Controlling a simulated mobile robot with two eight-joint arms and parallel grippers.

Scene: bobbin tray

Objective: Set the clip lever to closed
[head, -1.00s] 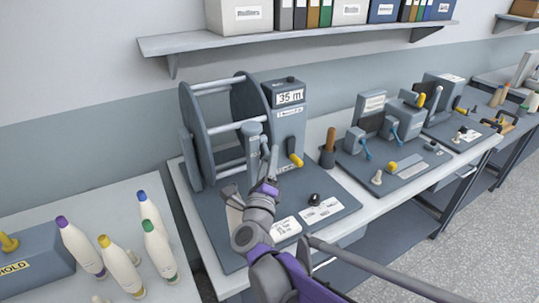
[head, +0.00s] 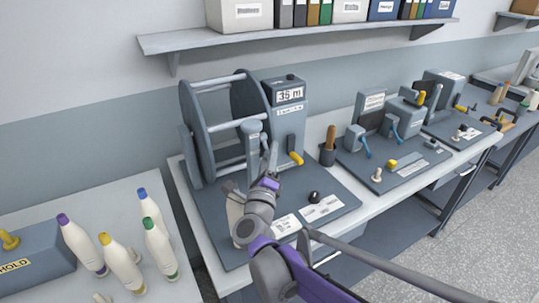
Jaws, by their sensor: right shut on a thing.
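A bench machine with a large reel frame (head: 215,128) and a grey box with a "35 m" display (head: 289,95) stands on a dark base plate. A grey upright post (head: 252,150) with a rounded head stands in front of the reel. My right gripper (head: 269,160) is just right of this post. It is shut on a slim grey part that appears to be the clip lever; its fingers hide most of that part, so the lever's exact position is unclear. My left gripper is not in view.
A yellow-handled lever (head: 296,158) and a black knob (head: 314,196) are close to my right gripper. A pale object (head: 234,212) stands partly behind my wrist. More devices (head: 394,160) stand to the right.

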